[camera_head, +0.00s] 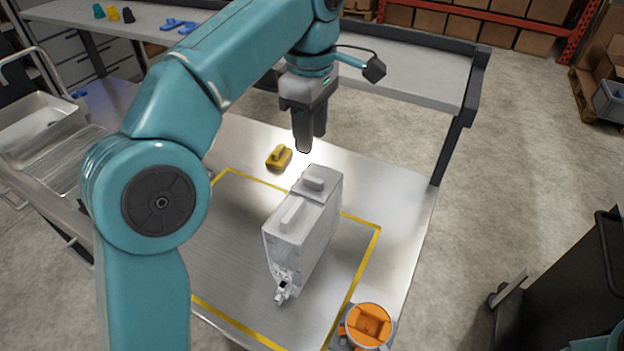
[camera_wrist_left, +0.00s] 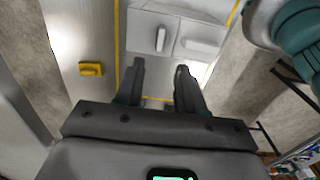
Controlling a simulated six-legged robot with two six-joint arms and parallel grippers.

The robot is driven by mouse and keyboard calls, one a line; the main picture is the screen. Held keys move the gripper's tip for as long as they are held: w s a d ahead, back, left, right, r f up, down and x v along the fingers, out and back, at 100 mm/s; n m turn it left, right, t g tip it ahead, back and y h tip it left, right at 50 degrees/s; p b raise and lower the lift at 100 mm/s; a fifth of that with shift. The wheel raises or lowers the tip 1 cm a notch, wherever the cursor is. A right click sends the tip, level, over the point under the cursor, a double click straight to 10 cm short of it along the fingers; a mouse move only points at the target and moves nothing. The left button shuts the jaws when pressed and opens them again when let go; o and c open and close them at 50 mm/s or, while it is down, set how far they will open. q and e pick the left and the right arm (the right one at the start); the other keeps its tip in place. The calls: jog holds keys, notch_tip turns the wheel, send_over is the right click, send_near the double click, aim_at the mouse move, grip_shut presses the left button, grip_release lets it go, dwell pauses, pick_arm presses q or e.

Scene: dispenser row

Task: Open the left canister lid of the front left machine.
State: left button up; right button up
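A white, box-shaped machine (camera_head: 310,232) stands on the metal table, its spout (camera_head: 281,290) toward the bottom of the head view. Its top has two lids with raised grips: a nearer one (camera_head: 293,215) and a farther one (camera_head: 314,180). Both look closed. The wrist view shows the two lids side by side, a left one (camera_wrist_left: 160,38) and a right one (camera_wrist_left: 200,45). My left gripper (camera_head: 311,142) points down, above and behind the machine in the head view. Its fingers (camera_wrist_left: 160,82) are apart with nothing between them. My right gripper is not in view.
A small yellow block (camera_head: 279,157) lies behind the machine, near the yellow outline on the table (camera_head: 240,330). It also shows in the wrist view (camera_wrist_left: 90,69). An orange and grey device (camera_head: 368,325) is at the bottom edge. Table left of the machine is clear.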

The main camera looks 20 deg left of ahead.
aim_at(311, 178)
pick_arm(q)
notch_tip(311, 178, down, 9)
jog(key=shift+r+b, duration=0.2)
jog(key=shift+b, duration=0.65)
jog(key=shift+s+d+f, duration=0.1)
jog(key=shift+d+f, duration=0.05)
jog(key=shift+f, duration=0.2)
jog(key=shift+a+f, duration=0.15)
jog(key=shift+a, duration=0.05)
jog(key=shift+d, duration=0.15)
grip_shut()
